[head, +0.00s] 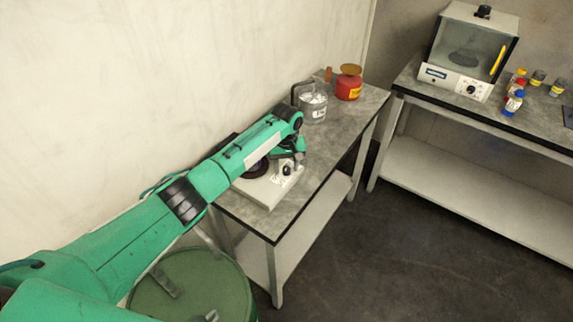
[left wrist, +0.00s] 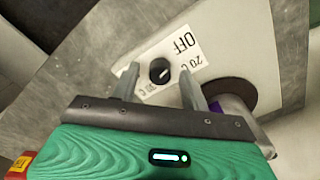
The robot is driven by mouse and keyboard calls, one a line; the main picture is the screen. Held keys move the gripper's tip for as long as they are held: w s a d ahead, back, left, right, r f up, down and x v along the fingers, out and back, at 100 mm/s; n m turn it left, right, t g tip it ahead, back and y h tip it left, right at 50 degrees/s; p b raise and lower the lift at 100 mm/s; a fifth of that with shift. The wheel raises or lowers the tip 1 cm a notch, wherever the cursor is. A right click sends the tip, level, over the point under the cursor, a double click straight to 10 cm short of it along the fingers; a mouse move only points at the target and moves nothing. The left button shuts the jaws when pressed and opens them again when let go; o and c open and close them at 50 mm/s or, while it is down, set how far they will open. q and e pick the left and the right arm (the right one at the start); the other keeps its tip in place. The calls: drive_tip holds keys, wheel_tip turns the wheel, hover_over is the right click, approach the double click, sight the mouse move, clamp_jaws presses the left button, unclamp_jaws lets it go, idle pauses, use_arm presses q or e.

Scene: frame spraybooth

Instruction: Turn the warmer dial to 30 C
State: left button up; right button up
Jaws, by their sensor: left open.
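The warmer (head: 262,190) is a low white box on the left metal table, partly hidden by my left arm. Its black dial (head: 286,171) is on top near the front edge. My right gripper is not in view.
A round dark plate (left wrist: 237,92) with something purple is beside the dial. A glass jar (head: 313,105) and red container (head: 348,86) stand farther along the table. A green drum (head: 195,290) stands below. Another bench (head: 520,125) holds a windowed box (head: 470,45) and several bottles.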

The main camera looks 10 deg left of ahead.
use_arm(q)
drive_tip(key=shift+c, duration=0.3)
drive_tip(key=c, duration=0.9)
drive_tip(key=shift+c, duration=0.2)
